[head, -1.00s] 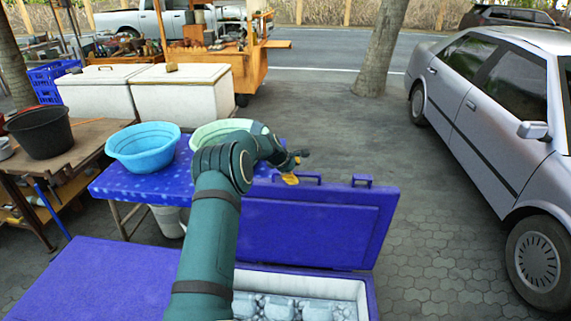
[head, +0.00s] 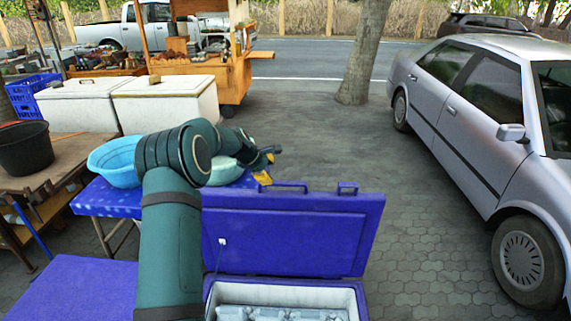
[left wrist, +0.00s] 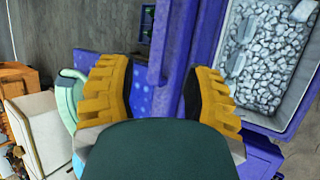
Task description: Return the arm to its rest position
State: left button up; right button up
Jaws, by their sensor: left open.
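My left gripper (head: 264,168) is raised above the far left corner of the open blue cooler (head: 290,232), at the end of my bent green arm. In the left wrist view its two yellow fingers (left wrist: 160,95) stand wide apart with nothing between them. The blue cloth-covered table (left wrist: 130,85) and the cooler lid's edge lie below the fingers. My right gripper is not in either view.
The cooler holds ice (left wrist: 268,55) and its lid stands up. A light blue basin (head: 112,165) and a pale green basin (head: 222,172) sit on the blue table. A black bucket (head: 24,148) stands at left. A silver car (head: 470,110) is at right; the pavement between is clear.

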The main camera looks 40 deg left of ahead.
pick_arm(q)
jog(key=s+d+f+m+g+b, duration=0.1)
jog(key=s+d+f+m, duration=0.2)
jog(key=d+f, duration=0.45)
jog(key=s+d+f+m+g+h+b, duration=0.1)
jog(key=s+d+f+m, duration=0.15)
jog(key=d+f, duration=0.5)
jog(key=s+d+f+m+g+b, duration=0.1)
jog(key=s+d+f+m, duration=0.1)
jog(key=d+f+m, duration=0.35)
jog(key=s+d+f+m+g+h+b, duration=0.1)
jog(key=s+d+f+m, duration=0.3)
jog(key=s+d, duration=0.7)
jog(key=s+d+f+m+g+h+b, duration=0.1)
jog(key=s+d+f+m, duration=0.4)
jog(key=s+d, duration=0.5)
jog(key=shift+s+d+f+m+g+b, duration=0.15)
jog(key=shift+s+d+m+g+b, duration=0.2)
jog(key=shift+s+m+b, duration=0.6)
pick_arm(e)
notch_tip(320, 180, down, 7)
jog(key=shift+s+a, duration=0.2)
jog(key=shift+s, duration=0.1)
pick_arm(q)
jog(key=shift+s+n, duration=0.2)
jog(key=shift+n, duration=0.15)
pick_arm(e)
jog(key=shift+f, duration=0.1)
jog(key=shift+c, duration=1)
